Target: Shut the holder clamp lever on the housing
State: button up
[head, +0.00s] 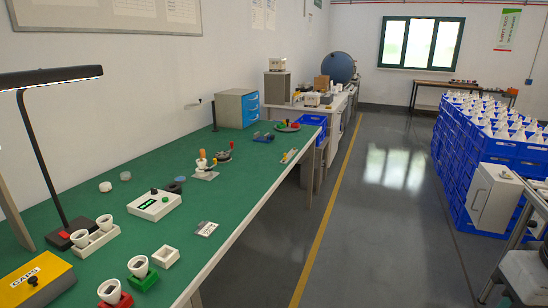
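My gripper is not in view. A small fixture with an orange-tan upright part (203,163) stands on a pale base near the middle of the green bench. Just behind it is a dark round-based fixture (224,155) with a red-tipped lever (232,145) that points up. I cannot tell at this size which one is the holder clamp, or whether a lever is open or shut. White cup-shaped pieces stand at the front, one in a red holder (120,303) and one in a green holder (147,284).
The green bench (262,185) runs along the left wall. On it are a black lamp (50,77), a yellow CAPS box (35,281), a white box with a display (154,205) and a white square tray (166,257). Blue crates (455,150) stand right. The grey aisle (375,220) between is clear.

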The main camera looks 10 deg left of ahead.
aim_at(210, 170)
jog(key=z, duration=0.45)
jog(key=i, duration=2.35)
jog(key=u, duration=1.15)
jog(key=i, duration=0.9)
jog(key=u, duration=1.2)
jog(key=i, duration=0.35)
jog(key=u, duration=0.2)
